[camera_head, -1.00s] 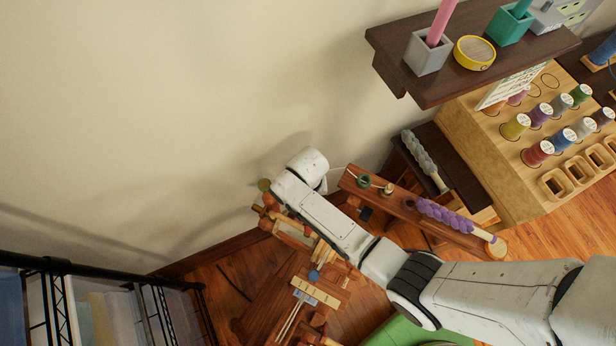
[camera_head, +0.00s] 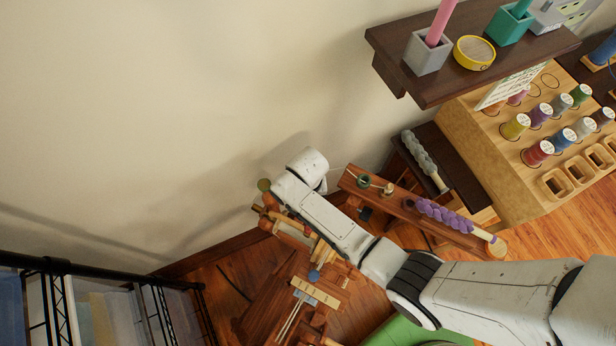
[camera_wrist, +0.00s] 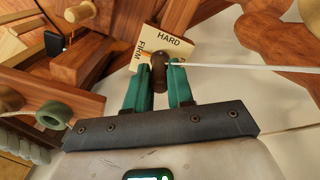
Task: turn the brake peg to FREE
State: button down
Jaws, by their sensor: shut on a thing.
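The brake peg (camera_wrist: 158,72) is a short dark brown peg in the middle of the wrist view. It stands in front of a cream label plate (camera_wrist: 176,42) that reads FIRM on the left and HARD at the top. More lettering at the right is mostly covered, and I cannot read FREE. My gripper (camera_wrist: 156,90) has green fingers, one on each side of the peg, and is shut on it. In the head view my arm hides the peg and the gripper.
A wooden bar (camera_head: 408,207) with purple yarn (camera_head: 445,215) lies right of my arm. A pale cord (camera_wrist: 240,68) runs right from near the peg. A green ring (camera_wrist: 53,115) sits at left in the wrist view. A dark shelf (camera_head: 420,85) and black rack (camera_head: 60,265) flank the corner.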

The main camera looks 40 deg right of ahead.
jog(key=n+p, duration=0.2)
jog(key=n, duration=0.4)
jog(key=n+p, duration=0.1)
jog(key=n, duration=0.4)
jog(key=shift+n, duration=0.3)
dwell(0.5)
jog(key=c, duration=1)
grip_release()
notch_tip(320, 180, up, 11)
jog(key=shift+f+p, duration=0.1)
jog(key=shift+p, duration=0.55)
